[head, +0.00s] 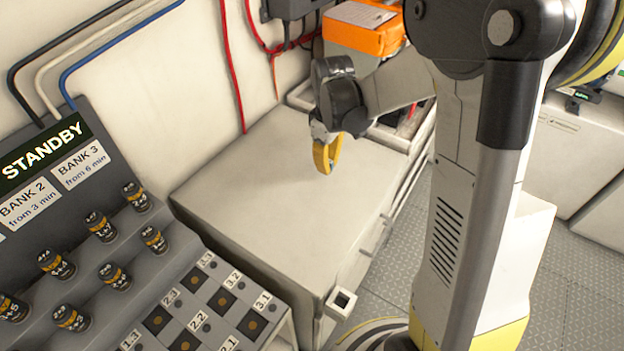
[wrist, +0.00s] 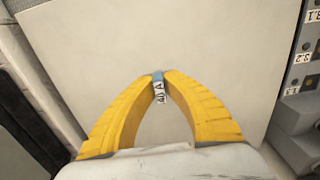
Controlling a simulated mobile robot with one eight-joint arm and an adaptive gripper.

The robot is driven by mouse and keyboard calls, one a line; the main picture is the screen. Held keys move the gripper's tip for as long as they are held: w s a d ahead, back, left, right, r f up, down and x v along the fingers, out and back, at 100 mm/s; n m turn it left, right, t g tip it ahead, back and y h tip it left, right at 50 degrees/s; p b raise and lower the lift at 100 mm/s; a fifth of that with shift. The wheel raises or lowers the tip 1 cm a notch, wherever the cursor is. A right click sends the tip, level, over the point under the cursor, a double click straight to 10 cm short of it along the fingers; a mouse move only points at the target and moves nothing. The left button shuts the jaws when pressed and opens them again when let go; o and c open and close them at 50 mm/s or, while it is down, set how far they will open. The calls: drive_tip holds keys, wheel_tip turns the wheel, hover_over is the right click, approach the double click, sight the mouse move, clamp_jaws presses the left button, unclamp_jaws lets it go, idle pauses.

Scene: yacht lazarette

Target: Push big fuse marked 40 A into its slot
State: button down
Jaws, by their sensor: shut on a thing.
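My gripper (head: 326,158) hangs above the pale bench top, with its yellow fingers pointing down. In the wrist view, the fingertips (wrist: 159,78) are closed on a small blue fuse (wrist: 157,76). The fuse has a white label with dark characters that seem to include 40 and A, seen sideways. Its lower end is hidden, and the fuse cannot be made out in the head view. I cannot identify the slot for this fuse in either view.
A stepped rack (head: 95,245) with several dark cylinders stands at left under a STANDBY sign (head: 42,147). A numbered panel (head: 195,318) lies in front of it. A small square socket (head: 341,303) sits at the bench's near corner. An orange box (head: 362,28) is behind. The bench top (head: 265,190) is clear.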

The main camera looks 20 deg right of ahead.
sight(312, 184)
drive_tip(key=w+a+f, duration=0.1)
drive_tip(key=w+a+f+b, duration=0.1)
drive_tip(key=a, duration=0.1)
drive_tip(key=shift+w+a+f, duration=0.2)
drive_tip(key=shift+w+f, duration=0.1)
drive_tip(key=shift+f, duration=0.1)
drive_tip(key=shift+f+b, duration=0.75)
drive_tip(key=shift+f, duration=1.1)
drive_tip(key=shift+f, duration=0.1)
drive_tip(key=shift+f, duration=0.2)
drive_tip(key=c, duration=1.6)
unclamp_jaws()
drive_tip(key=shift+r, duration=0.1)
drive_tip(key=shift+o, duration=0.2)
drive_tip(key=shift+r, duration=0.1)
